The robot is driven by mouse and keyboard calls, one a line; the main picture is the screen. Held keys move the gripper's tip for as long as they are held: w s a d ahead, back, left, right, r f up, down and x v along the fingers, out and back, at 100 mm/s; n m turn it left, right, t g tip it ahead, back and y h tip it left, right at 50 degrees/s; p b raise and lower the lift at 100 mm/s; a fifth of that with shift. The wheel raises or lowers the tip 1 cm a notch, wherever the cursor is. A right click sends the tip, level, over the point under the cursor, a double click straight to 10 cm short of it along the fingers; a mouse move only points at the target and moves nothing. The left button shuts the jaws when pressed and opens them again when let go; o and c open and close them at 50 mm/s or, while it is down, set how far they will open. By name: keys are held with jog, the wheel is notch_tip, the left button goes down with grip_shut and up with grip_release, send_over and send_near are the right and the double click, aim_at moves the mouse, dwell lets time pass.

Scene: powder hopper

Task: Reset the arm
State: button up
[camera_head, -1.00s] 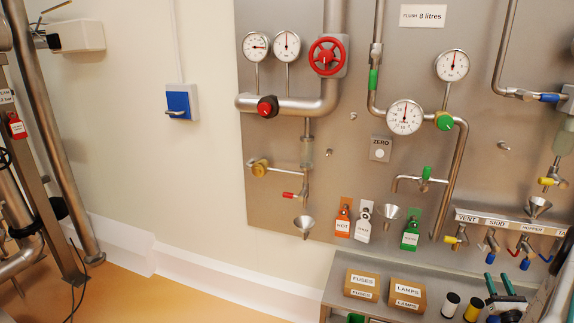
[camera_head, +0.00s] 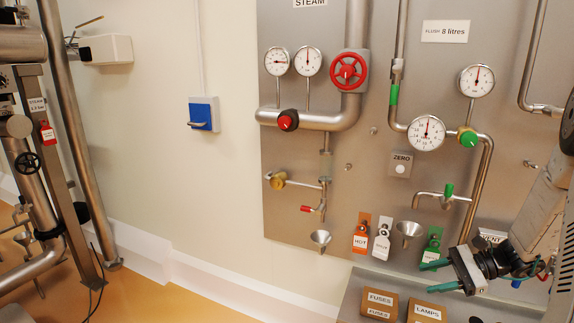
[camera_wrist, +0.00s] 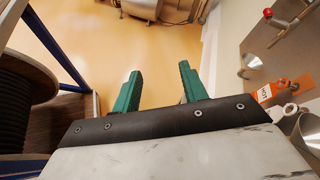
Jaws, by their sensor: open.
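My gripper (camera_head: 442,276) is at the lower right of the head view, in front of the bench and the lower part of the steel panel (camera_head: 345,190). Its green fingers point left and stand apart with nothing between them. In the wrist view my gripper (camera_wrist: 158,90) shows both green fingers spread, with the orange floor (camera_wrist: 95,50) beyond them. My arm comes in from the right edge of the head view and hides part of the panel's right side.
The bench holds a FUSES box (camera_head: 380,303) and a LAMPS box (camera_head: 426,312). Orange, white and green tags and funnels (camera_head: 320,239) hang on the panel near my gripper. A cable reel (camera_wrist: 25,85) stands at the wrist view's left. Open floor (camera_head: 150,295) lies left of the bench.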

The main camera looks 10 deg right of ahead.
jog(key=s+a+r+n+g+h, duration=0.3)
jog(key=s+a+r+n+h, duration=0.9)
jog(key=s+a+r+n, duration=0.5)
jog(key=s+a+r, duration=0.2)
jog(key=s, duration=0.3)
jog(key=shift+s+a+r+n+h, duration=0.25)
jog(key=shift+a+r+n+h, duration=0.05)
jog(key=shift+a+r+h, duration=0.1)
